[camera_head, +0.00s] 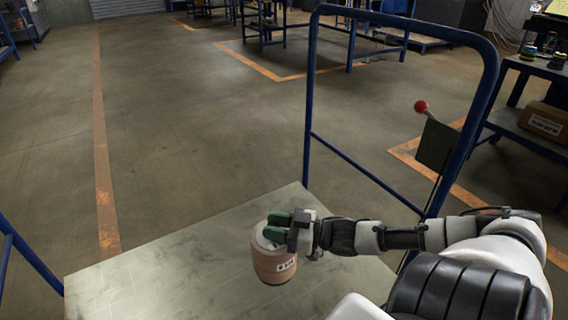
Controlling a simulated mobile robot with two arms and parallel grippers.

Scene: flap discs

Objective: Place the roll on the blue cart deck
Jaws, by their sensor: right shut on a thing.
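The roll (272,264) is a tan cylinder with a pale top and a white printed label on its side. It is upright at the lower middle of the head view. My right gripper (274,229) reaches in from the right and is shut on the roll's upper rim. The cart deck (150,275) is a pale grey, worn plate with blue tube rails. The roll is over the deck; I cannot tell whether its base touches it. My left gripper is not in view.
A blue handle frame (309,100) rises at the deck's far right side, with a red-knobbed lever (421,107) near it. Another blue rail (30,260) stands at the left. A workbench (530,110) with a box is at the right. The deck's left part is bare.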

